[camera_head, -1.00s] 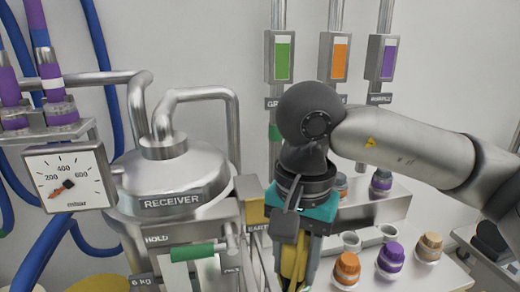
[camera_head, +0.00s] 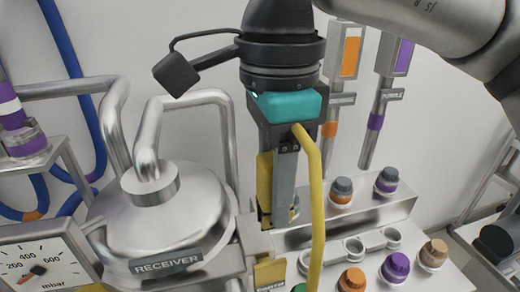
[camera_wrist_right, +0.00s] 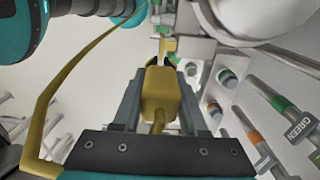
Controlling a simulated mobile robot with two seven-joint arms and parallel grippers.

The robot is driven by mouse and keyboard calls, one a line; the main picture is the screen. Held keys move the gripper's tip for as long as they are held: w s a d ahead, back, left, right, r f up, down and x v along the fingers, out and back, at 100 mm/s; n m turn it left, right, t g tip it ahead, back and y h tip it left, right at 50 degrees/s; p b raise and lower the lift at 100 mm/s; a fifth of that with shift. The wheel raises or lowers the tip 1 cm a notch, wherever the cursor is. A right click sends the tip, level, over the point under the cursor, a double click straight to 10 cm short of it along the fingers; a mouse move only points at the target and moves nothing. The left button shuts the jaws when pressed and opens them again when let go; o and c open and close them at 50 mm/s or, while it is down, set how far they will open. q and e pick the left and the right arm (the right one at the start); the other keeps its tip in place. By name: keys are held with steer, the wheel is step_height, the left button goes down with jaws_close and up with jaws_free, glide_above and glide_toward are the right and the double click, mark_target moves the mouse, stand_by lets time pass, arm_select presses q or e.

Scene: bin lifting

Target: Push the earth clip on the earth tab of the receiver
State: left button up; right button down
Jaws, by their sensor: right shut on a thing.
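My right gripper (camera_head: 280,215) points down in the middle of the head view, its grey fingers shut on the yellow earth clip (camera_head: 264,180). A yellow cable (camera_head: 317,200) hangs from the clip. The receiver (camera_head: 165,215) is a steel vessel at the lower left. A yellow block with an earth label (camera_head: 270,272) is at its right side, just below the fingertips. The wrist view shows the clip (camera_wrist_right: 160,95) between the fingers, with a yellow part (camera_wrist_right: 168,46) and a small pale piece beyond. Whether clip and tab touch is hidden. My left gripper does not show.
A pressure gauge (camera_head: 40,265) is at the lower left. A steel pipe (camera_head: 190,98) loops over the receiver. Orange and purple labelled posts stand behind.

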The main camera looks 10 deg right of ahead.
steer(key=shift+w, duration=0.4)
steer(key=shift+s+f+b, duration=0.25)
steer(key=shift+f+b, duration=0.05)
steer(key=shift+f, duration=0.1)
steer(key=shift+s+f, duration=0.15)
steer(key=shift+f, duration=0.1)
step_height(320, 180, down, 4)
steer(key=b, duration=0.3)
steer(key=shift+f, duration=0.1)
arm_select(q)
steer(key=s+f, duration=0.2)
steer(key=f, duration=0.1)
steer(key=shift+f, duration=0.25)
arm_select(e)
steer(key=shift+w, duration=0.2)
steer(key=shift+r, duration=0.35)
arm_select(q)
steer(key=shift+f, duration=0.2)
arm_select(e)
steer(key=shift+f, duration=0.15)
